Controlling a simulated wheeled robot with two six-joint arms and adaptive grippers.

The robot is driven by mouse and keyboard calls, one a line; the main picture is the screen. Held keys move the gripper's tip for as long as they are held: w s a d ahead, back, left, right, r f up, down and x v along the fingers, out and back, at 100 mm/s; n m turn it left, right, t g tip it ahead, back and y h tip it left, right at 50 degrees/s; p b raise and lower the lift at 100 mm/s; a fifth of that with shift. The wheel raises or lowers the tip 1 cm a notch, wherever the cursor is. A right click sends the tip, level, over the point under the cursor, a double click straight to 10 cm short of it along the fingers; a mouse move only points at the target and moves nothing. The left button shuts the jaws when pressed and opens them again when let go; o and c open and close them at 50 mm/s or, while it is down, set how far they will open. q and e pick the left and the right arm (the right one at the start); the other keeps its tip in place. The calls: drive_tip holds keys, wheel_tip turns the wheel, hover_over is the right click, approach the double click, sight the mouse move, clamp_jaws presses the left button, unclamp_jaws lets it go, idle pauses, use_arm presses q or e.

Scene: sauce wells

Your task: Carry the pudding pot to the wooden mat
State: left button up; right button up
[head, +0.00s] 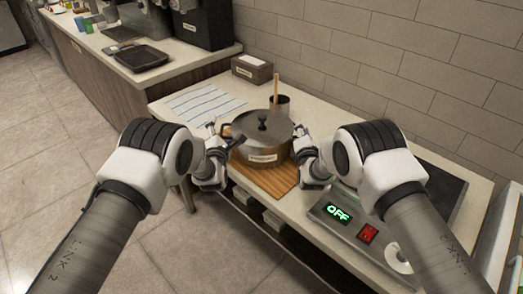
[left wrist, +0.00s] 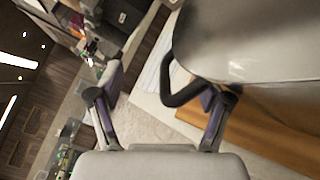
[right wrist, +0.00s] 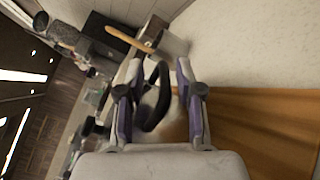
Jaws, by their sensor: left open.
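The pudding pot (head: 262,138) is a lidded metal pot with a label. It appears upright over the far part of the wooden mat (head: 278,180); I cannot tell whether its base touches. My left gripper (head: 222,152) is open at the pot's left side. In the left wrist view the black side handle (left wrist: 182,92) reaches toward one finger and is not gripped. My right gripper (head: 310,150) is at the pot's right side. In the right wrist view the other handle (right wrist: 158,95) lies between its fingers; whether they clamp it is unclear.
A cooker (head: 350,225) reading OFF stands right of the mat. A striped cloth (head: 203,103) lies left of the pot. A container with a wooden utensil (head: 278,95) and a labelled box (head: 252,68) stand behind. The counter's near edge is close to the mat.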

drive_tip(key=o, duration=0.8)
use_arm(q)
drive_tip(key=s, duration=1.1)
drive_tip(key=shift+s, duration=0.4)
use_arm(e)
drive_tip(key=shift+s, duration=0.1)
drive_tip(key=s, duration=1.2)
drive_tip(key=shift+d, duration=0.15)
